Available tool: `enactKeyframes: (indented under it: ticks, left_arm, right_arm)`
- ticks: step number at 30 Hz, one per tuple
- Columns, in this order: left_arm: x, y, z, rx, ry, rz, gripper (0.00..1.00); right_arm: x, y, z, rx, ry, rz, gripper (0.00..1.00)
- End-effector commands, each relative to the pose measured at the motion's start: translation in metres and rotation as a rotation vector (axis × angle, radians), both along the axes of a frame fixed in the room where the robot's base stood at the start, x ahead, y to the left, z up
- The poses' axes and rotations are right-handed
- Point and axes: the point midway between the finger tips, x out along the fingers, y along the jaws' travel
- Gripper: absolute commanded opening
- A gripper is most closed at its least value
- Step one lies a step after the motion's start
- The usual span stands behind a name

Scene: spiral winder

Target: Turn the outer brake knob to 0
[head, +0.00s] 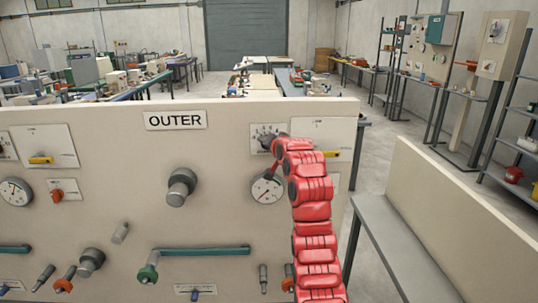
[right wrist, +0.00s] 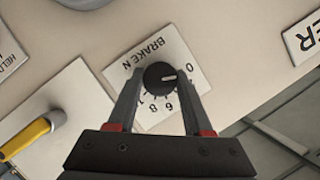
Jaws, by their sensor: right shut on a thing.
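The outer brake knob (right wrist: 160,77) is a round black knob with a white pointer line, on a white plate marked "BRAKE N". The pointer points right, close to the 0; I cannot tell if it lines up exactly. The 6 and 8 show below the knob, and part of the scale is hidden behind a finger. My right gripper (right wrist: 161,80) has its two fingers on either side of the knob and is shut on it. In the head view my right gripper (head: 276,143) is at the scale plate (head: 262,130), covering most of the knob. My left gripper is not in view.
The beige panel (head: 100,205) carries an "OUTER" sign (head: 175,120), a pressure gauge (head: 266,188) just below the knob, a large grey knob (head: 181,187) and a yellow lever (right wrist: 30,137) beside the plate. A grey bench (head: 385,245) stands at the right.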

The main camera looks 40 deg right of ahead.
Motion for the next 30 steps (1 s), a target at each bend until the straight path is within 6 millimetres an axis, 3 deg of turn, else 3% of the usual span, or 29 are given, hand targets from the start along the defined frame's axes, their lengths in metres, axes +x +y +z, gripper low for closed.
enactKeyframes:
  ticks: [1, 9, 26, 27, 30]
  left_arm:
    - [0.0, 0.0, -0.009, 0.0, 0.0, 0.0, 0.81]
    - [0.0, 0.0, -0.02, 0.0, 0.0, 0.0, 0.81]
    - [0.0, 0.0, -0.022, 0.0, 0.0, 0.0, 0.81]
    - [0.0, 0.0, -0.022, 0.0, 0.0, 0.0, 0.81]
    - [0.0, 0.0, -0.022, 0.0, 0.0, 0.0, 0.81]
  right_arm:
    - [0.001, 0.002, -0.006, -0.02, 0.018, 0.003, 0.0]
    - [0.001, 0.002, -0.005, -0.108, 0.074, 0.003, 0.0]
    - [0.001, 0.001, -0.003, -0.134, 0.091, 0.001, 0.0]
    - [0.001, 0.001, -0.003, -0.133, 0.092, 0.002, 0.54]
    - [0.001, 0.001, -0.003, -0.134, 0.09, 0.002, 0.72]
